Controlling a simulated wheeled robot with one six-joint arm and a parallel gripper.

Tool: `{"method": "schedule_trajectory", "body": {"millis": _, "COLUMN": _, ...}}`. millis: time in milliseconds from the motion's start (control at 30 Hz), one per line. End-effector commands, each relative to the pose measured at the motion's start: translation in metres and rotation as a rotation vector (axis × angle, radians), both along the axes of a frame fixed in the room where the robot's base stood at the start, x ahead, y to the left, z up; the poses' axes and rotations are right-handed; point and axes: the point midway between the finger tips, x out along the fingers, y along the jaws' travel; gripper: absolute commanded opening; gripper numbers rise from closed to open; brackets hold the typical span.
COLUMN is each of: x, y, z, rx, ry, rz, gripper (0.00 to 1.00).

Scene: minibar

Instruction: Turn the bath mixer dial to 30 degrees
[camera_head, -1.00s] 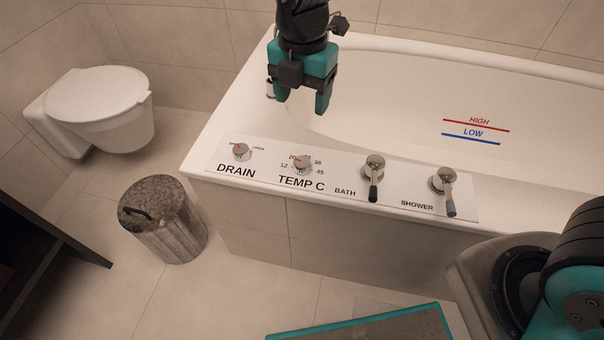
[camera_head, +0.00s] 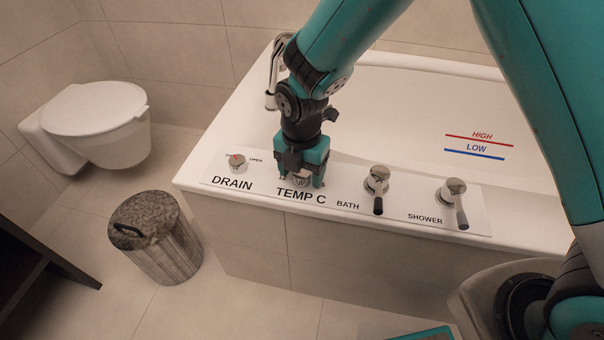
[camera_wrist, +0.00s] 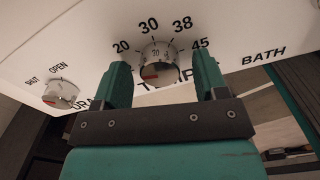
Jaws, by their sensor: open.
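In the wrist view the dial (camera_wrist: 160,58) sits between my two fingers, with a gap showing on each side. A red mark is on its lower left side. The numbers 20, 30, 38 and 45 show around its top, with 30 just left of top centre; the 12 is hidden, apparently behind the left finger. My gripper (camera_wrist: 162,72) is open around the dial. In the head view my gripper (camera_head: 300,181) points down over the TEMP C position and mostly hides the dial.
The drain knob (camera_head: 237,164) is left of the dial. The bath lever (camera_head: 377,182) and shower lever (camera_head: 453,196) stand to its right on the same white panel. The tub is behind. A bin (camera_head: 157,240) and toilet (camera_head: 98,115) are at the left.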

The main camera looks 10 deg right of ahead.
Motion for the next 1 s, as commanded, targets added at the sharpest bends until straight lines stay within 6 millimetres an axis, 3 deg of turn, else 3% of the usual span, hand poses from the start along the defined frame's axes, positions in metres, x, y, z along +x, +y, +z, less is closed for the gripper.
{"method": "schedule_trajectory", "body": {"millis": 333, "x": 0.0001, "y": 0.0002, "z": -0.0035, "rx": 0.001, "ry": -0.001, "rz": 0.000, "gripper": 0.66}}
{"method": "schedule_trajectory", "body": {"millis": 500, "x": 0.0001, "y": 0.0001, "z": -0.0034, "rx": 0.000, "ry": 0.000, "rz": 0.000, "gripper": 0.27}}
{"method": "schedule_trajectory", "body": {"millis": 567, "x": 0.0001, "y": 0.0001, "z": -0.0034, "rx": 0.001, "ry": -0.001, "rz": 0.000, "gripper": 0.18}}
{"method": "schedule_trajectory", "body": {"millis": 1000, "x": -0.0001, "y": -0.0001, "z": -0.0012, "rx": 0.000, "ry": 0.000, "rz": -0.089, "gripper": 0.18}}
